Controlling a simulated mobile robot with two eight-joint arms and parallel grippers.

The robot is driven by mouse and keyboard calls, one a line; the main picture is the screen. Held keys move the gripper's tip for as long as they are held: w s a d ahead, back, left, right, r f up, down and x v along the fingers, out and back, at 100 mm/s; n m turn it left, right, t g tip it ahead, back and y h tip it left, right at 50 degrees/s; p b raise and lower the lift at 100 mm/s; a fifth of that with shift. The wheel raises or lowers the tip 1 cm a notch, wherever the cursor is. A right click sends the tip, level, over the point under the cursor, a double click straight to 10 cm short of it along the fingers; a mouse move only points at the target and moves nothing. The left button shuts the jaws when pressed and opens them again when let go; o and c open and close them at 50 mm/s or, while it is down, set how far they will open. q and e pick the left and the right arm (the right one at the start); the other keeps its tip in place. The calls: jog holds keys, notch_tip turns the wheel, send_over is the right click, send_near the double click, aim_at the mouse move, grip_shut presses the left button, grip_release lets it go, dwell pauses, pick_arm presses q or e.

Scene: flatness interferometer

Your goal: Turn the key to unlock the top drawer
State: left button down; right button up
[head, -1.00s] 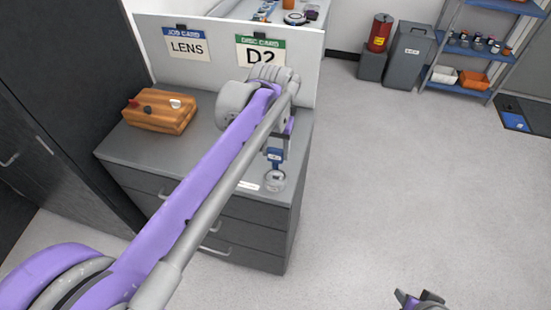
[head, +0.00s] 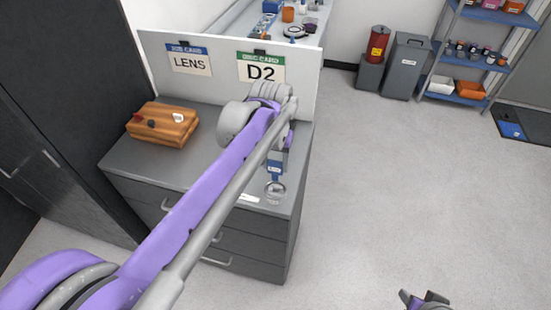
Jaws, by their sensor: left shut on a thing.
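The grey drawer cabinet (head: 135,165) stands at left centre, and its top drawer (head: 140,190) looks closed. My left arm crosses in front of it and hides part of the drawer fronts. My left gripper (head: 276,168) points down at the cabinet's front right corner. It is shut on a small blue and silvery piece, apparently the key (head: 275,189), with a round ring-like end. I cannot tell whether the key sits in a lock; no lock shows clearly. My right gripper (head: 424,299) shows only partly at the bottom edge, and its jaw state is unclear.
A wooden block (head: 163,125) with small knobs sits on the cabinet top. A white panel with a LENS card (head: 189,61) and a D2 card (head: 261,69) rises behind. A dark cupboard (head: 75,100) stands left. The floor to the right is clear.

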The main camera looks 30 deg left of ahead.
aim_at(276, 180)
pick_arm(q)
jog(key=shift+w+f, duration=0.1)
jog(key=shift+f, duration=0.6)
jog(key=shift+f+b, duration=0.65)
jog(key=shift+f, duration=0.1)
jog(key=shift+f+b, duration=0.5)
jog(key=shift+f, duration=0.5)
pick_arm(e)
jog(key=shift+s+f, duration=0.35)
jog(key=shift+f, duration=0.6)
jog(key=shift+s+f, duration=0.3)
jog(key=shift+f, duration=0.6)
pick_arm(q)
jog(key=shift+f+b, duration=0.7)
jog(key=shift+f, duration=0.6)
pick_arm(e)
jog(key=shift+s+f, duration=0.3)
jog(key=shift+f, duration=0.65)
pick_arm(q)
jog(key=m, duration=0.3)
jog(key=shift+m+h, duration=0.3)
pick_arm(e)
jog(key=shift+r, duration=0.15)
